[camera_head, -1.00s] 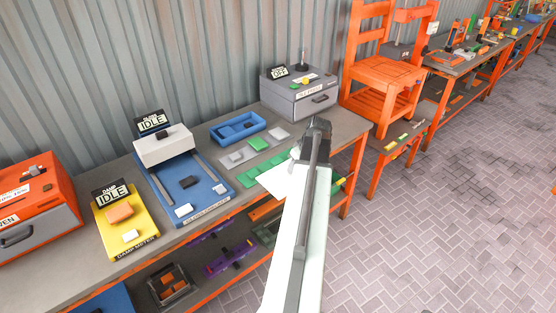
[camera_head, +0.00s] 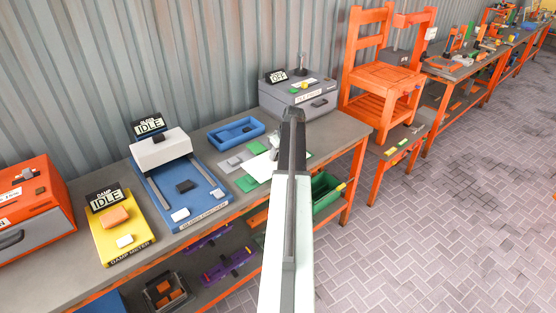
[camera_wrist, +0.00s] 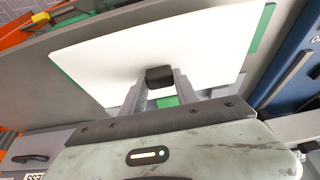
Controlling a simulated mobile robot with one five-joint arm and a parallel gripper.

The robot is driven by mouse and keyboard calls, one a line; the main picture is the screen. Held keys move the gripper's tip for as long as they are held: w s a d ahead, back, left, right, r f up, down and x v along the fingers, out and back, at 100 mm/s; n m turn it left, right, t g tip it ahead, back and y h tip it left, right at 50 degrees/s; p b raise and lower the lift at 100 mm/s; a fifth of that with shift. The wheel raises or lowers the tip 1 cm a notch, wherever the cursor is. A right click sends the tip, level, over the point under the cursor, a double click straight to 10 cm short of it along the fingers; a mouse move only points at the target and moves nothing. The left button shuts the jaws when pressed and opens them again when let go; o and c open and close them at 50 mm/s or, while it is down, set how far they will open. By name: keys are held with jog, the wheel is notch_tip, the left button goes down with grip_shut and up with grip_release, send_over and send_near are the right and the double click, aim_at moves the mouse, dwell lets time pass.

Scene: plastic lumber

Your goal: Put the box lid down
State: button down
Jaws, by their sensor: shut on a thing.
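The box lid (camera_head: 262,167) is a flat white panel over the front right part of the bench, partly hidden by my arm in the head view. In the wrist view the white lid (camera_wrist: 205,45) fills the upper middle, with a dark knob (camera_wrist: 160,74) near its lower edge. My gripper (camera_wrist: 160,82) is shut on the lid at this knob; in the head view my arm hides it. Green surface (camera_wrist: 262,27) shows past the lid's left and right edges. I cannot tell whether the lid touches what is below it.
A grey tile (camera_head: 233,162) and a blue tray (camera_head: 236,132) lie left of and behind the lid. A blue machine (camera_head: 205,197) stands farther left, and a grey box with a drawer (camera_head: 298,97) stands behind. A green bin (camera_head: 326,190) is below the bench top.

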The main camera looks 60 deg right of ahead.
jog(key=shift+f, duration=0.95)
jog(key=shift+r, duration=0.25)
jog(key=shift+f, duration=0.25)
jog(key=c, duration=0.9)
grip_release()
jog(key=shift+r, duration=0.1)
jog(key=p+v, duration=1.1)
jog(key=v, duration=0.1)
jog(key=shift+a+r, duration=0.1)
jog(key=shift+r, duration=0.1)
